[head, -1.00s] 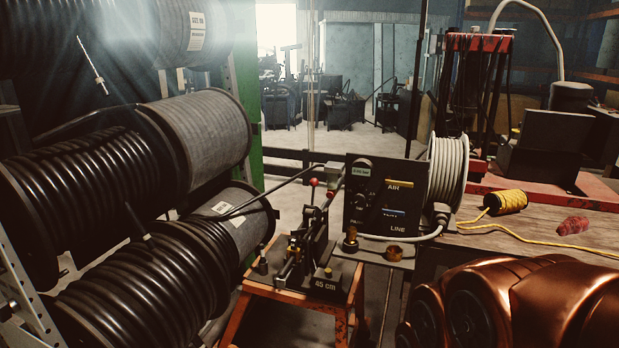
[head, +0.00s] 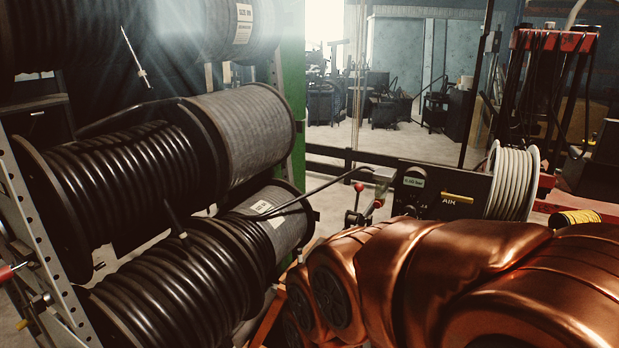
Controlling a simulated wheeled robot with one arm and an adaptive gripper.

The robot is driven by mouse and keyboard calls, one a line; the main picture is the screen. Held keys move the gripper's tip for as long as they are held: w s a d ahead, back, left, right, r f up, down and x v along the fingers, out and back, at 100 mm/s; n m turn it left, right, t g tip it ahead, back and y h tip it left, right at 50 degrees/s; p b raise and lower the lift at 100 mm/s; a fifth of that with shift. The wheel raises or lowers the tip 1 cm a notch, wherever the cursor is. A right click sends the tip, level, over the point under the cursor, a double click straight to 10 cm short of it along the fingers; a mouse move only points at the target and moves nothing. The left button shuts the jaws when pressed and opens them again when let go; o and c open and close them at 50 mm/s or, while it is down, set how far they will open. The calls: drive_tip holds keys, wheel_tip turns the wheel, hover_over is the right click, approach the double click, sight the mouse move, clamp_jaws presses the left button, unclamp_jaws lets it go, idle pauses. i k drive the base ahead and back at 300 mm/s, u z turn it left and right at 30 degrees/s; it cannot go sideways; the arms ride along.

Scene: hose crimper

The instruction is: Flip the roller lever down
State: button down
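Two levers with red ball knobs show just above my copper-coloured arm in the head view. The left lever (head: 358,187) stands upright with its knob on top. The right red knob (head: 378,203) sits a little lower, close to the arm. I cannot tell which of them is the roller lever. The bench machine they belong to is mostly hidden behind my arm. My gripper is out of the picture; only the bulky arm links show, filling the lower right.
Large reels of black hose (head: 120,185) fill a rack on the left. A dark control panel (head: 425,203) with a gauge and a yellow handle (head: 457,199) stands behind my arm. A white hose reel (head: 513,182) is beside it. Open floor lies beyond.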

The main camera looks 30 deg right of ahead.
sight(354, 218)
drive_tip(key=u, duration=0.1)
drive_tip(key=i, duration=0.65)
drive_tip(key=z, duration=0.7)
drive_tip(key=i, duration=0.55)
drive_tip(key=z, duration=0.55)
